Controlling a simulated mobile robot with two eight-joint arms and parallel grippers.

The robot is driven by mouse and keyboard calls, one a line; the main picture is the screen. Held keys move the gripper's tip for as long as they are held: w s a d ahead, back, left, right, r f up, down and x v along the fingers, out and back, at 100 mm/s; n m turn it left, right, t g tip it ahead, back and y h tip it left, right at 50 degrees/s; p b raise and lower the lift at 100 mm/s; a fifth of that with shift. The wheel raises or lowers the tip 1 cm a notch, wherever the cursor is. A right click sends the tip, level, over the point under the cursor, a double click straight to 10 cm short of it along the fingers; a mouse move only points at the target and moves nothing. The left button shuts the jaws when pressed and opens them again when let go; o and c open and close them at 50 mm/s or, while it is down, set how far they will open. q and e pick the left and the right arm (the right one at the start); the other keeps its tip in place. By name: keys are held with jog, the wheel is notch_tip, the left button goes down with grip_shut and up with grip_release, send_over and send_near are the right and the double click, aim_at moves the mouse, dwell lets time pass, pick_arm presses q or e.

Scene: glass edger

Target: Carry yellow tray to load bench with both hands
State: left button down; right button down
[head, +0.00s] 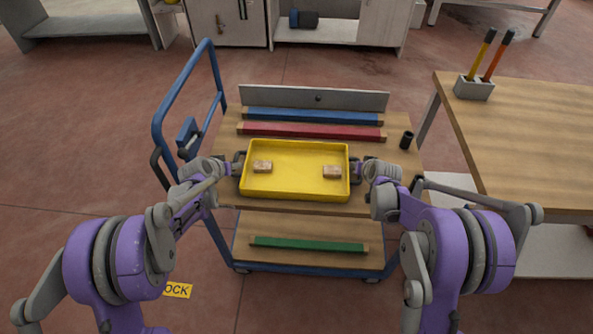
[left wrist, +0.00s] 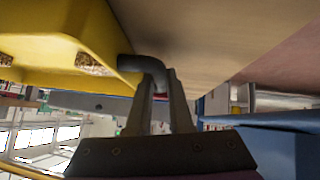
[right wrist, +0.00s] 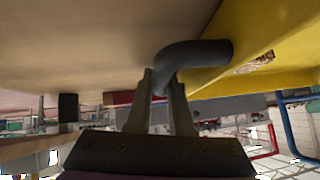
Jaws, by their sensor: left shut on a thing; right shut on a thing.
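The yellow tray (head: 295,185) is in the middle of the head view, at the top deck of a blue-framed cart. Two small brown blocks (head: 262,167) (head: 332,172) lie in it, one left and one right. My left gripper (head: 236,168) is shut on the tray's dark left handle, which shows in the left wrist view (left wrist: 150,70). My right gripper (head: 361,171) is shut on the dark right handle, which shows in the right wrist view (right wrist: 195,52). The tray looks level; I cannot tell whether it touches the deck.
The cart (head: 228,150) carries a blue bar (head: 312,117), a red bar (head: 310,131) and a black cup (head: 406,140) on top, and a green bar (head: 308,245) below. A wooden bench (head: 530,130) stands at right with a grey tool holder (head: 474,89). Floor at left is clear.

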pick_arm(q)
jog(key=shift+r, duration=0.1)
pick_arm(e)
jog(key=shift+r, duration=0.15)
dwell(0.7)
